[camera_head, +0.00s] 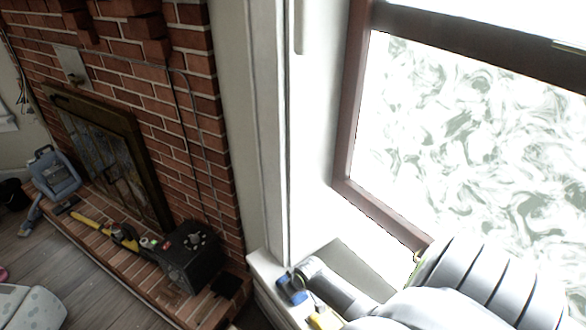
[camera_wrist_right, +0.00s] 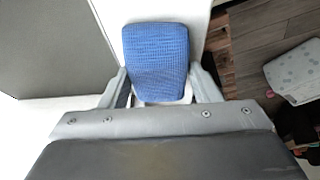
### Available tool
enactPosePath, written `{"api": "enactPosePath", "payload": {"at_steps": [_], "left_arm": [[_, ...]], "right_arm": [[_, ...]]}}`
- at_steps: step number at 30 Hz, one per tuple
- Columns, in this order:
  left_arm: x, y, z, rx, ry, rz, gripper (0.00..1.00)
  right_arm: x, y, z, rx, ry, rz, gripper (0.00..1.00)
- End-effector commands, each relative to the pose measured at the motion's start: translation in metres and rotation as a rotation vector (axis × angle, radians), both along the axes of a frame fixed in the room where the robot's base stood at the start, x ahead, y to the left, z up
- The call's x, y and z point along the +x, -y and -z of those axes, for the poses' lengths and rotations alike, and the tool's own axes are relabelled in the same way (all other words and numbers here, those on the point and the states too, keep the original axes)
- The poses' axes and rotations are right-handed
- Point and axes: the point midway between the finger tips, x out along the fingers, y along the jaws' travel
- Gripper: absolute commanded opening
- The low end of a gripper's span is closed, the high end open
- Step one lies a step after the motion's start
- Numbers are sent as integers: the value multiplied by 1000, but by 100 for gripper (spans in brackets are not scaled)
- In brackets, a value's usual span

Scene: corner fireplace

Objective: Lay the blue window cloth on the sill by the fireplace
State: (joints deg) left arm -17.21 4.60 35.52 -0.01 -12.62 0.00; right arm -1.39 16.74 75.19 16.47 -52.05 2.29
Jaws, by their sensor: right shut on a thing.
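The blue window cloth (camera_wrist_right: 157,60) is a textured, rounded pad held between the two fingers of my right gripper (camera_wrist_right: 160,88). In the head view the blue cloth (camera_head: 292,287) shows at the end of my right arm, over the left end of the white sill (camera_head: 260,265), where my right gripper (camera_head: 299,279) is. I cannot tell whether the cloth touches the sill. The brick fireplace (camera_head: 150,90) stands to the left of the sill. My left gripper is not in view.
A yellow object (camera_head: 326,319) is partly hidden below my right arm. The window frame (camera_head: 352,130) rises behind the sill. On the brick hearth are a black box (camera_head: 190,262), a yellow tool (camera_head: 90,222) and a blue-grey case (camera_head: 55,175). A pale spotted object (camera_head: 30,305) is on the wooden floor.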

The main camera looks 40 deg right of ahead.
Motion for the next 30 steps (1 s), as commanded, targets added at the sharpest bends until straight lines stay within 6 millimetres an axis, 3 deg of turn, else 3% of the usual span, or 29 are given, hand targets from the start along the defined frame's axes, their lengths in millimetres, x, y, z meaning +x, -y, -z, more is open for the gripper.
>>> {"api": "enactPosePath", "payload": {"at_steps": [3, 4, 9, 20, 30], "left_arm": [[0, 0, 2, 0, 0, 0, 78], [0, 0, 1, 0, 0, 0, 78], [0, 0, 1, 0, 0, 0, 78], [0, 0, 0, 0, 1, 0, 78], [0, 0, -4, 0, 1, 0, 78]], "right_arm": [[0, 0, 2, 0, 0, 0, 34], [0, 0, 2, 0, 1, 0, 59], [0, 0, 2, 0, 0, 0, 81], [-1, 0, -1, 0, -1, 0, 82], [-16, -1, -38, -2, 2, -1, 82]]}}
